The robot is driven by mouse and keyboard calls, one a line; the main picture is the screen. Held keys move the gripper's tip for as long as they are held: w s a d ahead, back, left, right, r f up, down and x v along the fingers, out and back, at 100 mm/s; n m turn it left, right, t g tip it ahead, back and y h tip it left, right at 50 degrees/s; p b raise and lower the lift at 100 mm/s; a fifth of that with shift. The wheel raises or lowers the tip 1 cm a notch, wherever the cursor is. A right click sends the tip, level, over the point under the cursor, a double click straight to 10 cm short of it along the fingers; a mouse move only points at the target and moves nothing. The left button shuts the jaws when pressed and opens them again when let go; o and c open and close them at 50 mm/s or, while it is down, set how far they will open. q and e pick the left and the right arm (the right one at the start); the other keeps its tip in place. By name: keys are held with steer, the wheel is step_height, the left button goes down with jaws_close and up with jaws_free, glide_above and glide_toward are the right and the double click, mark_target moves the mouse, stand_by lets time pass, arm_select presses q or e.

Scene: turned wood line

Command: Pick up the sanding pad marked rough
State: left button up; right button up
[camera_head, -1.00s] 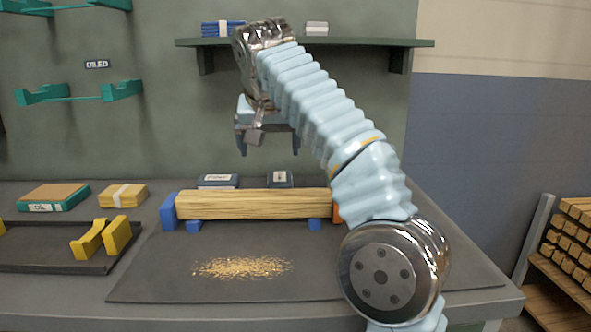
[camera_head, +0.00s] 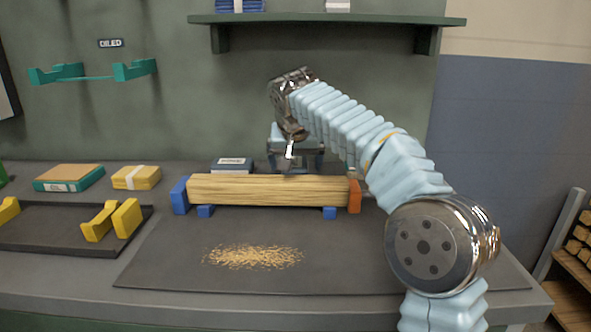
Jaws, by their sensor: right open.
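Two dark blue pads with white labels sit behind the wooden beam on the bench. The left pad (camera_head: 232,165) is in plain view, but its label is too small to read surely. The right pad is now hidden behind my right gripper, so I cannot tell its marking. My right gripper (camera_head: 296,165) is open and points down, low over the right pad's place, just behind the beam. I cannot tell whether it touches anything. My left gripper is out of view.
The wooden beam (camera_head: 270,189) lies across blue supports, with an orange end at right, in front of the pads. Wood dust (camera_head: 253,257) lies on the dark mat (camera_head: 165,265). A shelf (camera_head: 330,20) hangs above. A black tray (camera_head: 55,232) is at left.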

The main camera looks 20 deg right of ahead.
steer(key=shift+w+d+f, duration=0.1)
steer(key=shift+w+f, duration=0.25)
steer(key=shift+f, duration=0.25)
steer(key=c, duration=1.3)
steer(key=shift+r, duration=0.5)
step_height(320, 180, up, 2)
steer(key=shift+r, duration=0.1)
steer(key=s+a+r, duration=0.1)
steer(key=s+r, duration=0.2)
steer(key=s, duration=0.1)
steer(key=s+a+r, duration=0.2)
steer(key=s+r, duration=0.1)
steer(key=s, duration=0.1)
steer(key=s+a+r+b, duration=0.1)
steer(key=s+a+r, duration=0.1)
steer(key=s+r, duration=0.2)
steer(key=shift+s, duration=0.55)
